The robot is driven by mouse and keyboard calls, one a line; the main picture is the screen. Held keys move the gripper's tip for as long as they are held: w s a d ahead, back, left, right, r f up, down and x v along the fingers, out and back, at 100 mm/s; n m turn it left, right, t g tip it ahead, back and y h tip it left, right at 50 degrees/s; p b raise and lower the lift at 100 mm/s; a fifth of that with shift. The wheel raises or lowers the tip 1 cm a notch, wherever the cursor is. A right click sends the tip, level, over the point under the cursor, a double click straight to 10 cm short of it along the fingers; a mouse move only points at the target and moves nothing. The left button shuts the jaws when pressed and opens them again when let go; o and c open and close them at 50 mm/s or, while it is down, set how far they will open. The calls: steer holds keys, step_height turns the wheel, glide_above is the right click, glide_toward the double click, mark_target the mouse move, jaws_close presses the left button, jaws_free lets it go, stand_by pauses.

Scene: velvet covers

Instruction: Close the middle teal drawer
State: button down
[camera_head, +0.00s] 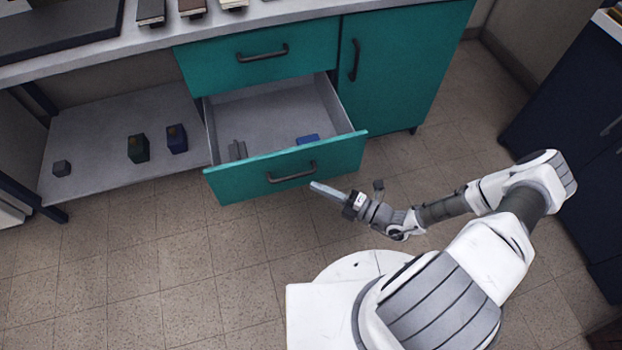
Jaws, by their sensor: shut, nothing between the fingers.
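The middle teal drawer (340,152) stands pulled out from the cabinet in the head view, below a shut teal top drawer (215,64). Its front carries a dark bar handle (291,174). A small blue block (308,139) and grey pieces (237,150) lie inside the drawer. My gripper (314,185) is shut and empty. Its tip is close to the drawer front, just right of and below the handle. I cannot tell whether it touches the front.
A teal cupboard door (390,90) is shut at the right of the drawers. A low shelf (95,160) at the left holds several small items. A dark cabinet (565,120) stands at the far right. Tiled floor (150,270) in front of the drawer is clear.

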mark_target(277, 158)
steer(key=b+x, duration=0.1)
steer(key=x, duration=0.2)
steer(key=w+b+x, duration=0.1)
steer(key=x, duration=0.3)
steer(key=d+b+x, duration=0.1)
steer(key=x, duration=0.2)
steer(key=shift+w+a+f, duration=0.15)
steer(key=shift+w+a, duration=0.05)
steer(key=shift+w, duration=0.15)
steer(key=shift+w+a, duration=0.15)
steer(key=shift+w, duration=0.45)
steer(key=shift+w, duration=0.1)
